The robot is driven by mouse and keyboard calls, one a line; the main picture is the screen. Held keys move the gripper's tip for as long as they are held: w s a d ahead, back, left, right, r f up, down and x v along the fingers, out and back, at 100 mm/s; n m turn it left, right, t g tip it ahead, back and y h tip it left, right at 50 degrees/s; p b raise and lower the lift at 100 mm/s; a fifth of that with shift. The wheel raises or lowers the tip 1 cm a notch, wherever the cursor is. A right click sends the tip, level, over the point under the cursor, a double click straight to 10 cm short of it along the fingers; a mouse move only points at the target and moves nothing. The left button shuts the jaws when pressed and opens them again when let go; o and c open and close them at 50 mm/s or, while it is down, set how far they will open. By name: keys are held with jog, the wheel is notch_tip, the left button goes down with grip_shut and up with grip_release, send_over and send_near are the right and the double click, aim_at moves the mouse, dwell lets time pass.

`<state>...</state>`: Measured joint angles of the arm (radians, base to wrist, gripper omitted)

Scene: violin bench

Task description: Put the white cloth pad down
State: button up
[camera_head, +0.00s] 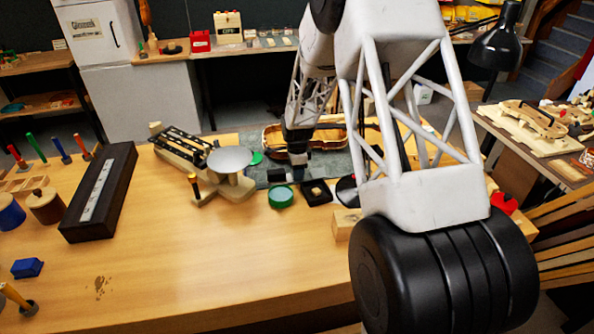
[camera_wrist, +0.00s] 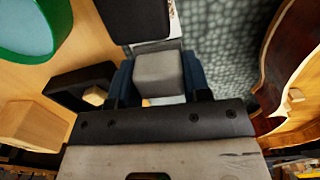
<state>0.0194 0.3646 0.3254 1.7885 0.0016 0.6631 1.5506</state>
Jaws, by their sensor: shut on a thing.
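My gripper (camera_wrist: 158,80) is shut on the white cloth pad (camera_wrist: 158,72), a pale grey-white block between its two dark blue fingers in the wrist view. In the head view, my gripper (camera_head: 300,160) is over the near edge of the grey mat (camera_head: 262,177), in front of the violin body (camera_head: 273,138). The pad is too small there to make out clearly. In the wrist view the violin (camera_wrist: 292,75) lies just right of the gripper, with the textured mat (camera_wrist: 215,35) beyond the pad. I cannot tell whether the pad touches anything below.
A green-rimmed tin (camera_head: 281,196), a small black tray (camera_head: 317,193) with a pale piece in it and a black block (camera_head: 277,175) stand close to my gripper. A round grey dish (camera_head: 229,159) on a stand is further left. The bench's front middle (camera_head: 200,270) is clear.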

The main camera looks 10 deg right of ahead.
jog(key=shift+f, duration=0.1)
jog(key=o, duration=1.1)
jog(key=shift+o, duration=0.2)
notch_tip(320, 180, up, 12)
dwell(0.6)
jog(key=shift+r, duration=0.2)
